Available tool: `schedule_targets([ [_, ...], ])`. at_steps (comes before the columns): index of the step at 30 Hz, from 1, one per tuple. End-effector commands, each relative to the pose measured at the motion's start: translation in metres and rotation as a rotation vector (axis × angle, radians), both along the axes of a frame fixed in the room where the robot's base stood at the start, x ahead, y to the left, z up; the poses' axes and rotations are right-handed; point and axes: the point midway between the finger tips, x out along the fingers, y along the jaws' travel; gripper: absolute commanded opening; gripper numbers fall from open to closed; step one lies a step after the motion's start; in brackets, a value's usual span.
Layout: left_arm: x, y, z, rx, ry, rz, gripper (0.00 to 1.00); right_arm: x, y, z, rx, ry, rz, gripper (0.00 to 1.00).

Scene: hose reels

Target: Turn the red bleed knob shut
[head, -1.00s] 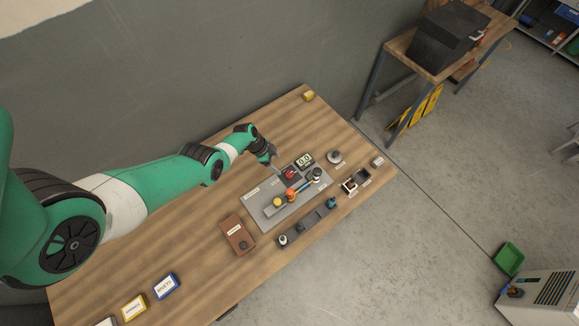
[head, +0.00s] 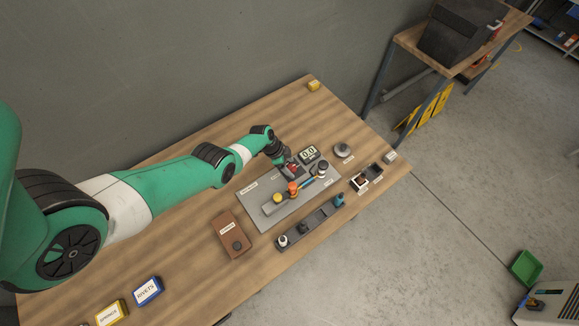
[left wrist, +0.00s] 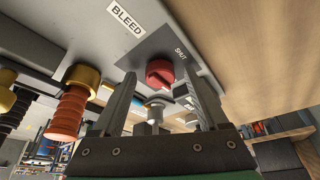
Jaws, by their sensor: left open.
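The red bleed knob (left wrist: 160,73) shows in the left wrist view on a dark plate (left wrist: 185,52) with a "SHUT" mark, beside a "BLEED" label (left wrist: 126,17). In the head view the knob (head: 291,169) is small and partly covered by my left gripper (head: 285,162). In the left wrist view my left gripper (left wrist: 160,98) is open, its two fingers pointing at the knob, one on each side of it in the picture. I cannot tell whether they touch it. My right gripper is not in view.
On the grey board (head: 262,219) beside the knob are an orange fitting (head: 292,187), a yellow fitting (head: 277,197) and a display reading 0.0 (head: 308,153). A dark rack (head: 316,222) and a brown block (head: 229,232) stand nearer the front edge.

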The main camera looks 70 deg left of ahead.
Motion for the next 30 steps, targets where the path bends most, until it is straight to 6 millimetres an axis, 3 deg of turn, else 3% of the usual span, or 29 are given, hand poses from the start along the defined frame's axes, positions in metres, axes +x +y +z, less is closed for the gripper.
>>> schedule_targets([
  [2,-0.0001,0.0,0.0002,0.0,0.0,0.0,0.68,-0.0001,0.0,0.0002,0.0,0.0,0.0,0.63],
  [13,-0.0001,0.0,0.0001,0.0,0.0,0.0,0.01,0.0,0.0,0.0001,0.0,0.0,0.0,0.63],
  [23,-0.0004,-0.0003,0.0006,0.001,0.0,0.023,0.0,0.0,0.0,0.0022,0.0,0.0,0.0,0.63],
  [30,-0.0009,-0.002,0.0014,0.001,0.0,0.129,0.0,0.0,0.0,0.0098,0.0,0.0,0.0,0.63],
])
